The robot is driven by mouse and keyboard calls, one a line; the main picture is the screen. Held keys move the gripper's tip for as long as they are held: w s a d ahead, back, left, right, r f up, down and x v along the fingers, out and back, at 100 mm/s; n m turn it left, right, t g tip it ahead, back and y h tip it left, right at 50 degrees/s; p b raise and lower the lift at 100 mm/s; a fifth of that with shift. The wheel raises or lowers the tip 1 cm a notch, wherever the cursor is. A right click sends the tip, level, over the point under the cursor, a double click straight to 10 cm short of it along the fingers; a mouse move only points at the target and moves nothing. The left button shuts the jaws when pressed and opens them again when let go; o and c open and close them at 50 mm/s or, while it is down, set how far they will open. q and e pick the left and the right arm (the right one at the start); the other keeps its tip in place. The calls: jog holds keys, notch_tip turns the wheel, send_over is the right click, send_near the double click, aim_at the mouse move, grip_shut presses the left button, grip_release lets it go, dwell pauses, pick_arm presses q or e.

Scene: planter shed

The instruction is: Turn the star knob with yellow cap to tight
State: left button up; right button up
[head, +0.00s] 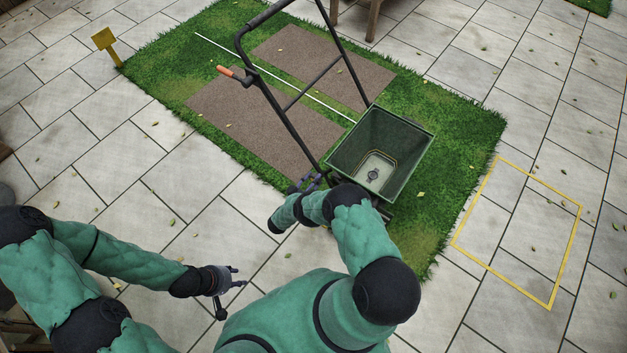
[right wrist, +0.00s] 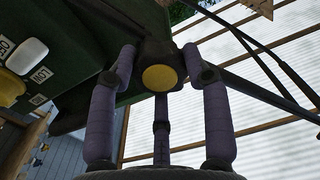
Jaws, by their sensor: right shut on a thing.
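The star knob with yellow cap (right wrist: 160,77) is on the underside or side of the green spreader's hopper (head: 347,168). In the right wrist view, my right gripper (right wrist: 160,65) has its purple fingers around the dark knob, with the yellow cap facing the camera. It is shut on the knob. In the head view my right gripper (head: 308,182) is beside the hopper's left edge, and the knob cannot be made out there. My left gripper (head: 240,277) is open and empty above the paving, away from the spreader.
A yellow outlined rectangle (head: 497,160) marks clear paving at the right.

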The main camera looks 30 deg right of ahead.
jog(key=shift+w+d+r+m, duration=0.1)
jog(key=shift+w+r+m, duration=0.15)
jog(key=shift+m, duration=0.25)
